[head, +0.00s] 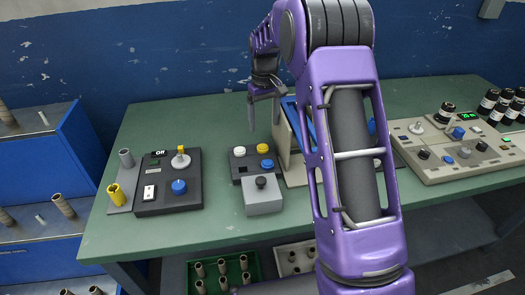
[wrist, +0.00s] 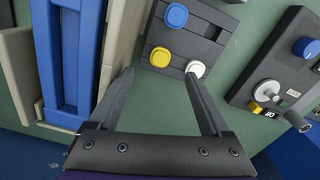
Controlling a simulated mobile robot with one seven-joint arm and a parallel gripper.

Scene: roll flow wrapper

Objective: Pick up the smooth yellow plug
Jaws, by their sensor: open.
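A yellow round piece (head: 264,149) with a smooth top sits on a dark box (head: 240,169) in the middle of the green table, beside a white round piece (head: 239,152) and a blue one (head: 267,164). In the wrist view the same yellow piece (wrist: 160,57) lies just beyond and between my fingertips. A yellow hollow cylinder (head: 115,195) stands on a grey plate at the left. The frames do not settle which yellow piece is the plug. My gripper (head: 264,126) is open and empty above the back of the dark box; its fingers also show in the wrist view (wrist: 159,76).
A black panel (head: 168,185) with a dial and blue knob stands left of the dark box. A grey block (head: 263,200) with a black knob is in front. A blue and beige unit (wrist: 66,50) stands close beside my gripper. A beige console (head: 460,160) is at the right.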

